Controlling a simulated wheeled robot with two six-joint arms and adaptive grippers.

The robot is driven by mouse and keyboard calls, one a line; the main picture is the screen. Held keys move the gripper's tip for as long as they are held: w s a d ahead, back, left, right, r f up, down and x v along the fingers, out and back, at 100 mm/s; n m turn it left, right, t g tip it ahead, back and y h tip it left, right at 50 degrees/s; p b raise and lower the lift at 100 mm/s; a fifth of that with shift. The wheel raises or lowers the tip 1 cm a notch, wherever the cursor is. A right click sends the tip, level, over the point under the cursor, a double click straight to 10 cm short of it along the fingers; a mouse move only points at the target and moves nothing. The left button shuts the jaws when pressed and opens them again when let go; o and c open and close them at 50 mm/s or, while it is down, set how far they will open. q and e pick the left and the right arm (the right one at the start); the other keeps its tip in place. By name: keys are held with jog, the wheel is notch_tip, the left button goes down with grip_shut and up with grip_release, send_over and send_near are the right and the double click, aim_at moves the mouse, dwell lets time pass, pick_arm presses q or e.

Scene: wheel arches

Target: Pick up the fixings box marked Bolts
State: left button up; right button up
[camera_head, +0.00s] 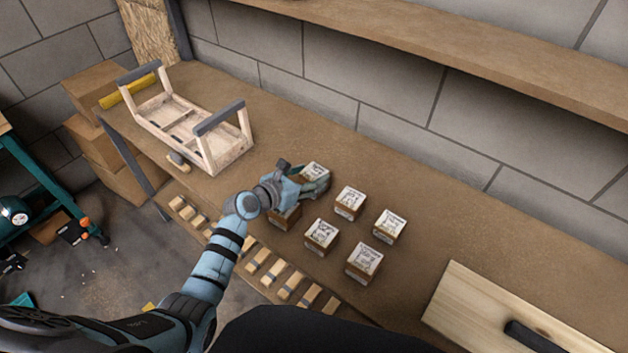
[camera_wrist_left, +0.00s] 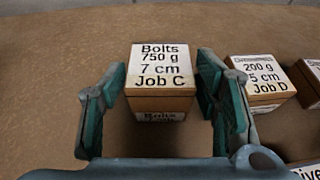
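The fixings box marked Bolts (camera_wrist_left: 160,68) stands upright on the workbench, its label reading 750 g, 7 cm, Job C. In the head view it (camera_head: 316,170) is the far-left box of the group, partly hidden by my left gripper (camera_head: 312,184). In the left wrist view the left gripper (camera_wrist_left: 162,88) is open, with one finger on each side of the box. A narrow gap seems to show beside each finger; I cannot tell whether either touches. My right gripper is not in view.
A Job D box (camera_wrist_left: 261,80) stands close to the right finger. Other boxes (camera_head: 365,262) stand nearby, one (camera_head: 284,216) beneath my left wrist. A wooden frame (camera_head: 205,130) stands to the left, small wood blocks (camera_head: 273,272) lie along the front, and a shelf (camera_head: 450,45) overhangs behind.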

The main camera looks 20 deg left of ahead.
pick_arm(q)
grip_shut()
jog(key=shift+r, duration=0.1)
